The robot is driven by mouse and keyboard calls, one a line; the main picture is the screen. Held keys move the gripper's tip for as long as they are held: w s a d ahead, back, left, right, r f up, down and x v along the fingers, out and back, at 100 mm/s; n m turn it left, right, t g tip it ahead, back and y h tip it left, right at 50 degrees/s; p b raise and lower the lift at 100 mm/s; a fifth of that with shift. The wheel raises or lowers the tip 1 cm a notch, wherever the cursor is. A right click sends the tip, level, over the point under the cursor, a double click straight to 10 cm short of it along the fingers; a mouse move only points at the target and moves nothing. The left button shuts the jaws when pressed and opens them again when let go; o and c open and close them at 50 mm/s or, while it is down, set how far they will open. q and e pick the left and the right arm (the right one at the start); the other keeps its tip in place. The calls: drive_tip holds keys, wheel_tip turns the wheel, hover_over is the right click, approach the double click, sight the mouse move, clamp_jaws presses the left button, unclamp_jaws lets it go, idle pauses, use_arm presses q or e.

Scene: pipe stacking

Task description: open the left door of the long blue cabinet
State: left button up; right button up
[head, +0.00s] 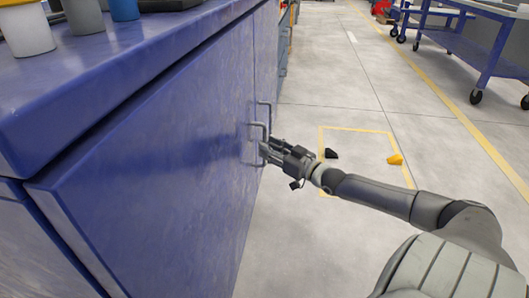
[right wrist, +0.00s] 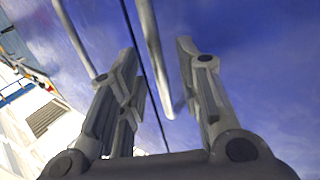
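The long blue cabinet (head: 100,85) fills the left of the head view. Its near door (head: 160,165) looks shut, with a thin dark seam beside the farther door. Two grey bar handles stand close together at the seam, the near handle (head: 258,126) and the far handle (head: 265,103). My right gripper (head: 265,150) is at the near handle. In the right wrist view its fingers (right wrist: 160,90) are open, with one handle (right wrist: 152,60) between them and apart from both. The other handle (right wrist: 75,40) passes outside the left finger. My left gripper is not in view.
Cups, one grey (head: 84,16) and one blue (head: 124,9), stand on the cabinet top. A yellow-outlined floor square holds a black piece (head: 331,153) and a yellow piece (head: 395,159). A blue wheeled table (head: 485,45) stands at the right. The floor between is mostly clear.

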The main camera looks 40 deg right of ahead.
drive_tip(key=shift+w+a+b, duration=0.1)
drive_tip(key=shift+w+b, duration=0.65)
drive_tip(key=shift+w, duration=0.65)
clamp_jaws()
